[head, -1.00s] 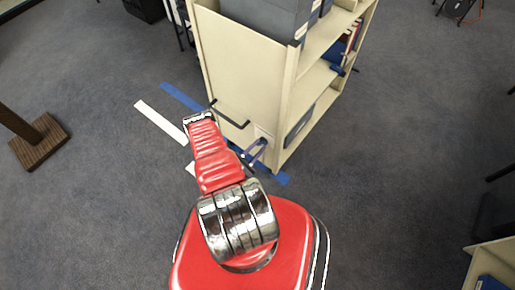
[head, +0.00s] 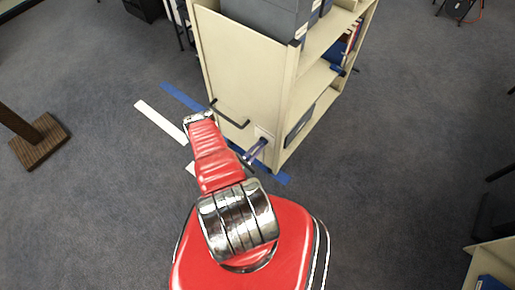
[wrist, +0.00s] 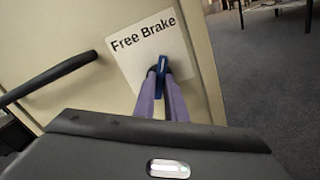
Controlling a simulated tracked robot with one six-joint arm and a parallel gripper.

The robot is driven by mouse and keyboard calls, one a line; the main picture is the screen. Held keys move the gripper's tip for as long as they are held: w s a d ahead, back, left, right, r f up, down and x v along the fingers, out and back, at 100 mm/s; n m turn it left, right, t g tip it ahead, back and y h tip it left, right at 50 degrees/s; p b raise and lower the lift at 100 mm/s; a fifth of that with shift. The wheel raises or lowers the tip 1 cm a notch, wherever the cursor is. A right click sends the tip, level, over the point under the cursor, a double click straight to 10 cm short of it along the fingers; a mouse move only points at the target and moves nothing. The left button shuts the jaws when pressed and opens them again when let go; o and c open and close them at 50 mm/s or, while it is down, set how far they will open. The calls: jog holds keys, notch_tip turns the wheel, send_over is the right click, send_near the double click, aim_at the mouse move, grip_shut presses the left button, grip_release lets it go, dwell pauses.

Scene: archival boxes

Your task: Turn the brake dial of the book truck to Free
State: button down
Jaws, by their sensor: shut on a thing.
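The book truck (head: 245,65) is a cream shelf unit, with its end panel facing me. Low on that panel is a pale plate (wrist: 180,50) reading "Free Brake", with Free at left and Brake at right. The blue brake dial (wrist: 161,80) sits below the words. Its bar points upward in the wrist view, leaning toward Brake relative to the tilted plate. My gripper (wrist: 160,73) has its two purple fingers shut on the dial, one on each side. In the head view my gripper (head: 263,144) reaches the panel's lower right; the dial is too small to make out there.
A black handle bar (wrist: 50,78) juts from the panel left of the plate. Grey boxes (head: 262,18) stand on top of the truck. Blue tape (head: 180,96) and white tape (head: 160,122) mark the carpet. A wooden post base (head: 40,142) stands at far left.

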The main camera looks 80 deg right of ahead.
jog(key=n, duration=0.8)
jog(key=w+n, duration=0.1)
jog(key=n, duration=0.4)
jog(key=shift+d, duration=0.3)
dwell(0.3)
jog(key=c, duration=1.8)
grip_release()
jog(key=shift+s+a, duration=0.1)
jog(key=shift+s, duration=0.05)
jog(key=shift+a, duration=0.1)
jog(key=v, duration=1.3)
jog(key=shift+w+a, duration=0.2)
jog(key=shift+a, duration=0.05)
